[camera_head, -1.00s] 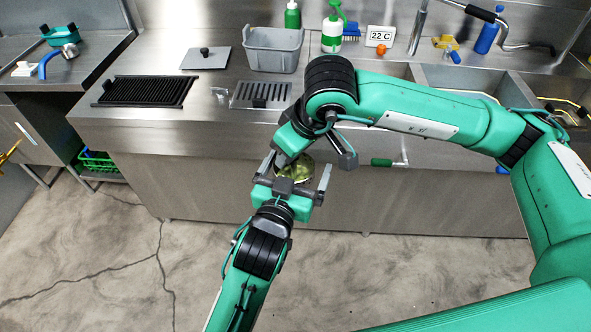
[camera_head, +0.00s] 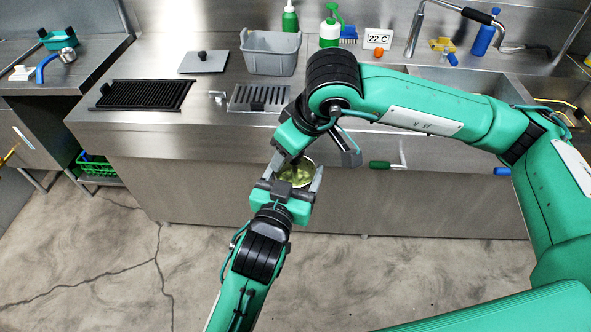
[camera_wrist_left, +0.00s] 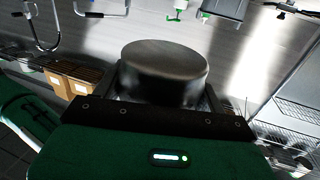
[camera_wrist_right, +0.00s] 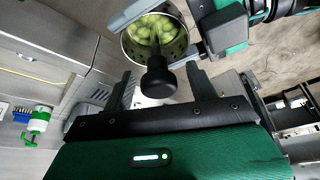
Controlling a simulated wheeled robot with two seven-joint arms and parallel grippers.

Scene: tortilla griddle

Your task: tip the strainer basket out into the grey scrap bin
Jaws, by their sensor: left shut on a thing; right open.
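The strainer basket (camera_head: 297,175) is a round metal cup with green, rounded pieces inside. My left gripper (camera_head: 294,180) is shut on its sides and holds it in the air in front of the counter. Its metal wall fills the middle of the left wrist view (camera_wrist_left: 163,75). In the right wrist view the basket (camera_wrist_right: 181,45) shows its perforated inside and a black knob handle (camera_wrist_right: 157,80). My right gripper (camera_wrist_right: 160,88) is open, its fingers on either side of the knob. The grey scrap bin (camera_head: 270,62) stands on the counter behind the arms.
A black ribbed grate (camera_head: 143,94), a drain grille (camera_head: 259,98) and a flat lid with a knob (camera_head: 204,62) lie on the counter near the bin. Green bottles (camera_head: 331,32) and a temperature sign (camera_head: 378,39) stand behind. Sinks are at the right.

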